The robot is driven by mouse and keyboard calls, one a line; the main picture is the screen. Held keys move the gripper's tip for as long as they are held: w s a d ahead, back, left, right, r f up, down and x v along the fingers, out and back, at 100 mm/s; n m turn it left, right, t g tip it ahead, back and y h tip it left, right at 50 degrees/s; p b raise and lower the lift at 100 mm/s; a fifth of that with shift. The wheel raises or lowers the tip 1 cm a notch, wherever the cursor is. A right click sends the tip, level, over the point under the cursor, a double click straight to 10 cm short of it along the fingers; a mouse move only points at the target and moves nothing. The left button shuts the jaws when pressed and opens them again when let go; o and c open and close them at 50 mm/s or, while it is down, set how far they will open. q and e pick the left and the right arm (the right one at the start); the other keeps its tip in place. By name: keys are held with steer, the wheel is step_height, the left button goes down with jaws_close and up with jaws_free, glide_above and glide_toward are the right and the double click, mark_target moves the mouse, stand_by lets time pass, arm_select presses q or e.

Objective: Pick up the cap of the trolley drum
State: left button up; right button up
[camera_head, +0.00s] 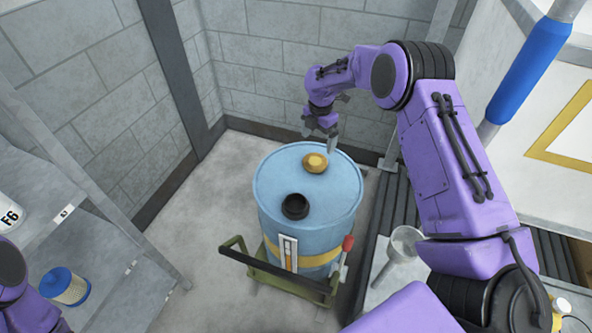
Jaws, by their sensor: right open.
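A light blue drum (280,178) stands on a dark green trolley (270,280) in the middle of the view. A round golden-brown cap (315,163) lies on the far right part of the drum's top. A black ring-like fitting (295,206) sits on the near part of the top. My right gripper (323,144) hangs just above and behind the golden cap, jaws pointing down, open and empty. It looks close to the cap; a small gap seems to remain. Of my left arm only a purple part shows at the lower left edge; its gripper is out of view.
A shelf (100,240) at the left holds a blue-topped filter (66,286) and a white container marked F6 (10,213). A funnel-like grey item (398,250) is right of the drum. The trolley handle (275,270) sticks out in front. Block walls close off the back.

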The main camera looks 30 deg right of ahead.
mark_target(316, 161)
step_height(316, 161, down, 8)
steer(key=shift+a+f+p, duration=0.1)
steer(key=shift+a+p, duration=0.05)
steer(key=shift+p, duration=0.65)
steer(key=shift+w+f, duration=0.1)
steer(key=shift+f, duration=0.4)
steer(key=c, duration=0.8)
steer(key=shift+r, duration=0.15)
